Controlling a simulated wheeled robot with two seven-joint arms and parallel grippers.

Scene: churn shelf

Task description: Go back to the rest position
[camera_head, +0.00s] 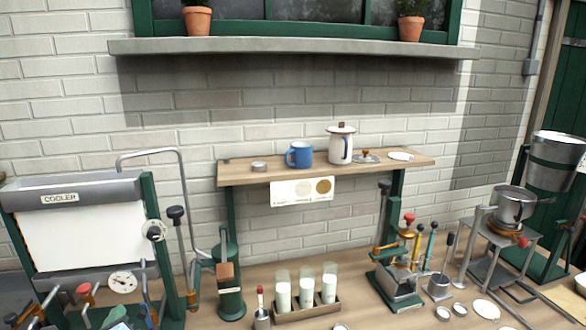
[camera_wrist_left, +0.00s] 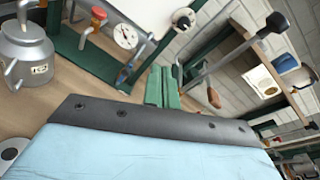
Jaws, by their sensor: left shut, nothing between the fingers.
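My left gripper (camera_wrist_left: 162,86) shows in the left wrist view as two green fingers closed together past the dark edge of my light-blue wrist housing. Nothing shows between the fingers. In the head view only a small light-blue part of my left gripper (camera_head: 115,316) shows at the bottom left edge, in front of the cooler (camera_head: 80,228). It is too small there to make out the fingers. My right gripper is not in view.
A wooden shelf (camera_head: 230,174) holds a blue mug (camera_head: 299,155) and a white lidded pot (camera_head: 341,146). Below stand a rack of milk glasses (camera_head: 306,311), a green press (camera_head: 396,280) and a burner stand with a metal pot (camera_head: 516,207). A grey can (camera_wrist_left: 24,55) stands left in the wrist view.

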